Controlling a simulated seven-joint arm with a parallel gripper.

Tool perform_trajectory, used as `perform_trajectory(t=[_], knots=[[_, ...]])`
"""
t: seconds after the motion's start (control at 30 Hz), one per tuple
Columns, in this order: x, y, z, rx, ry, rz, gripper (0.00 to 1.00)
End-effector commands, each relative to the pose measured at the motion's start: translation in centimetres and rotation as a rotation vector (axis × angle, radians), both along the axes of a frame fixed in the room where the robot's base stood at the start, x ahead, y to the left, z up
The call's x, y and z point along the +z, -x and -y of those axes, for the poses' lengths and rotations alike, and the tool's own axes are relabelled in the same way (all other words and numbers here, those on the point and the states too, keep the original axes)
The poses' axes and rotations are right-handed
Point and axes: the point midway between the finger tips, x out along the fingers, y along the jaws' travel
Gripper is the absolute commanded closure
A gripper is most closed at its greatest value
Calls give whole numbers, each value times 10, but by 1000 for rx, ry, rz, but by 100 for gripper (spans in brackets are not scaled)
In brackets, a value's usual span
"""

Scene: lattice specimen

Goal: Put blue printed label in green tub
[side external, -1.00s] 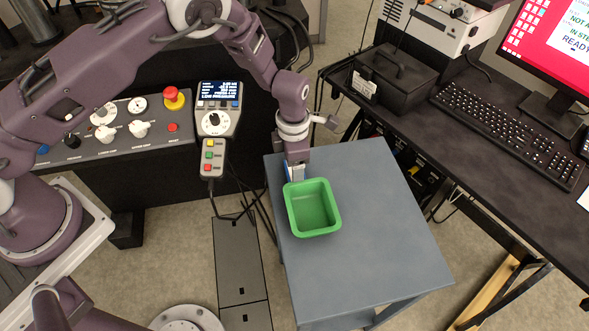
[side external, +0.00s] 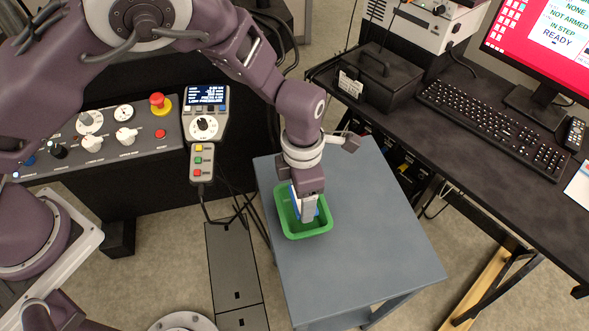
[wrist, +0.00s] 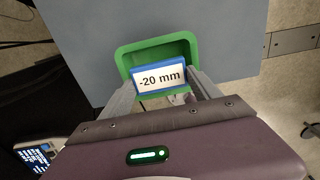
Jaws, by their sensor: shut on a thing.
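The blue printed label (wrist: 160,79) reads "-20 mm" on a white face with a blue border in the wrist view. My gripper (wrist: 163,92) is shut on it, with a finger at each side. The green tub (wrist: 127,60) lies just beyond the label in that view. In the side external view the green tub (side external: 322,224) stands on the grey table, and my gripper (side external: 308,216) points down over its opening. Only a blue-and-white sliver of the label (side external: 297,208) shows there. I cannot tell how far the label is below the rim.
The grey-blue table (side external: 385,240) is bare around the tub. A dark bench with a keyboard (side external: 495,127) and a black box (side external: 378,75) stands at the right. A control panel (side external: 105,130) and a hanging pendant (side external: 204,130) are at the left.

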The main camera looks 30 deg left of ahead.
Motion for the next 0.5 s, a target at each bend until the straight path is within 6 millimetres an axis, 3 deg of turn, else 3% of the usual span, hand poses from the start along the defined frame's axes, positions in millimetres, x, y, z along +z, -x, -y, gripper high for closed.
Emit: perform_trajectory(t=[0.2, 0.4, 0.43, 0.5], knots=[[-14, 0, 0, 1, 0, -1, 67], [-14, 0, 0, 1, 1, -1, 67], [-14, 0, 0, 1, 1, -1, 22], [-14, -1, 0, 1, 1, -1, 9]])
